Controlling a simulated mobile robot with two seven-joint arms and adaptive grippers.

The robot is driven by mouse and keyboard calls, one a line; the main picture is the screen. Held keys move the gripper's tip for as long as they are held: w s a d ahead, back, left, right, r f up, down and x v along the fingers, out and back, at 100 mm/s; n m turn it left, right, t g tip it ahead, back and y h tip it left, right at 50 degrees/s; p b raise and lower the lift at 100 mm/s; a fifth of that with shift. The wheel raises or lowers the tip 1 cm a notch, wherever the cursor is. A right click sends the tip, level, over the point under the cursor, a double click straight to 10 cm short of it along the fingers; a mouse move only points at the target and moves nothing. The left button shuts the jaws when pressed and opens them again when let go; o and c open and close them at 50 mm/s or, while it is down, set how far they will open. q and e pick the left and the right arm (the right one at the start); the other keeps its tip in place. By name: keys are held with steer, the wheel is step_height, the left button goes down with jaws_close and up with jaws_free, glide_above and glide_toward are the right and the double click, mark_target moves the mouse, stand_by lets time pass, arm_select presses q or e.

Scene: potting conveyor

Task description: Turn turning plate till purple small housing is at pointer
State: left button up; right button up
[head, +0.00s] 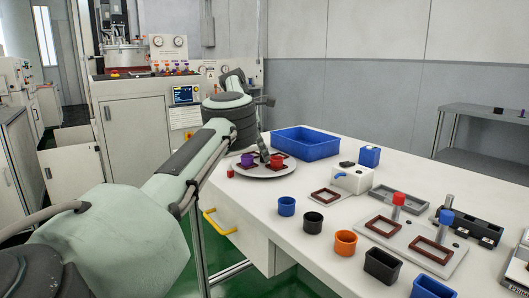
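The round white turning plate (264,175) lies on the left part of the white table. A small purple housing (247,160) stands on the plate's left part, and a red housing (277,161) stands on its right part. Dark red square frames lie around them on the plate. A small red piece (230,172) sits by the plate's left edge; I cannot tell whether it is the pointer. My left gripper (264,152) points down over the plate, between the two housings. Its fingers are small and partly hidden, so contact and opening are unclear. My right gripper is out of view.
A blue bin (305,143) stands behind the plate. Blue (286,206), black (313,222) and orange (345,243) cups line the front edge. A fixture plate (408,241) with red and blue knobs stands at right. A yellow drawer handle (219,222) sticks out below.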

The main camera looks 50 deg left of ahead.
arm_select(q)
steer(key=shift+o, duration=0.6)
steer(key=v, duration=0.7)
steer(key=shift+r, duration=0.3)
steer(key=shift+s+a, duration=0.1)
steer(key=shift+a, duration=0.05)
